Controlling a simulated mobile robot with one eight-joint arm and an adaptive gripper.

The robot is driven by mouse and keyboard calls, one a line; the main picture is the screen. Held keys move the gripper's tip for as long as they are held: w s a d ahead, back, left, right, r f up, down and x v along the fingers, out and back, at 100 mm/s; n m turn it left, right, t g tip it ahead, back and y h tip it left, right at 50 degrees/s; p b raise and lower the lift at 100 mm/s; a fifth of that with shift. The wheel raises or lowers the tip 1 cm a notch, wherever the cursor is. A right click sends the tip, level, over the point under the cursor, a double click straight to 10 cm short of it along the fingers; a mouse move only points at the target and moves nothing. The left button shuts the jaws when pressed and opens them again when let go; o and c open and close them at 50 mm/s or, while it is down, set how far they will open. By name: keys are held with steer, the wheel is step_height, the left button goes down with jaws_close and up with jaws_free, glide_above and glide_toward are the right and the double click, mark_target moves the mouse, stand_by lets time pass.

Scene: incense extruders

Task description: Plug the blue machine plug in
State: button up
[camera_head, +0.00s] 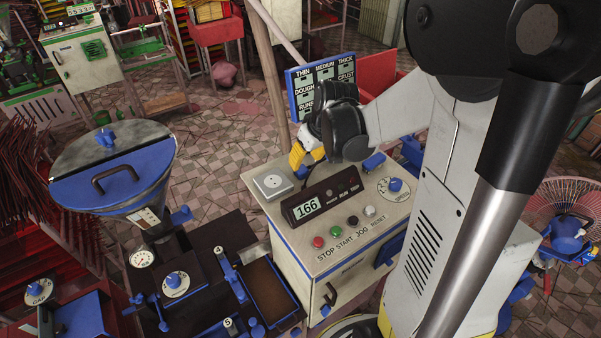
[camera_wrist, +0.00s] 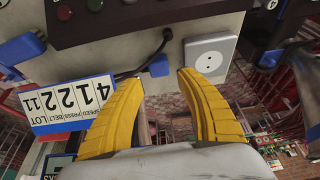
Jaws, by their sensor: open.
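A blue plug (camera_wrist: 158,66) on a black cable (camera_wrist: 130,73) shows in the wrist view, just beyond the gap between my fingertips. A white square socket plate (camera_wrist: 209,54) with a round socket is to the right of the plug, apart from it. In the head view the socket plate (camera_head: 272,184) sits on the top of the pale control cabinet (camera_head: 302,268), left of the display. My gripper (camera_head: 304,157), with yellow fingers, is above the cabinet's back edge. In the wrist view my gripper (camera_wrist: 161,77) is open. I cannot tell whether the fingers touch the plug.
The cabinet carries a display (camera_head: 307,206), push buttons and a blue knob (camera_head: 396,184). A dough board (camera_head: 321,88) stands behind. A hopper machine (camera_head: 113,165) is at left. A lot card (camera_wrist: 68,104) is left of my fingers in the wrist view.

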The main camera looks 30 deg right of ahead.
mark_target(302, 169)
steer(key=shift+x, duration=0.9)
steer(key=shift+f, duration=0.1)
steer(key=b+x, duration=0.1)
steer(key=x, duration=0.4)
steer(key=shift+w+d, duration=0.1)
steer(key=c, duration=0.9)
